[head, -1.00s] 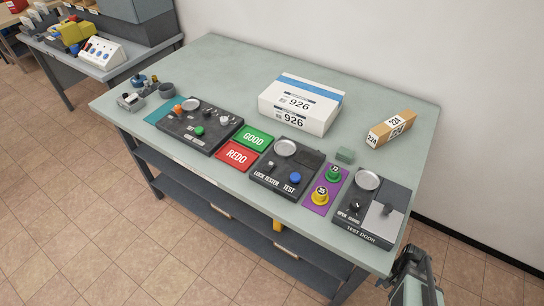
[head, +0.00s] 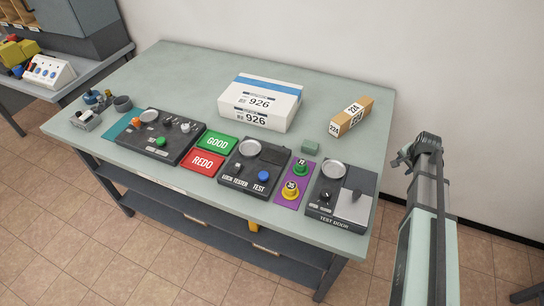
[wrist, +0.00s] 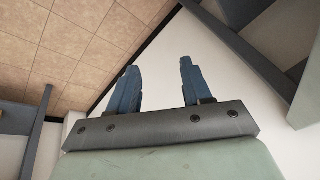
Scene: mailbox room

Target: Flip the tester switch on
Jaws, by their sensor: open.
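The lock tester (head: 270,191) is a dark panel near the table's front edge, with a round silver dish on top. It carries a small dark switch or knob (head: 241,179) and a blue TEST button (head: 263,176); the switch's position is too small to tell. In the wrist view my gripper (wrist: 159,72) is open and empty, its two blue fingers apart, with only wall and floor behind them. In the head view my arm stands right of the table, away from the tester; the fingers cannot be made out there.
GOOD (head: 217,143) and REDO (head: 203,162) pads and another control panel (head: 150,150) lie left. A white box (head: 262,100) and small carton (head: 351,116) stand behind.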

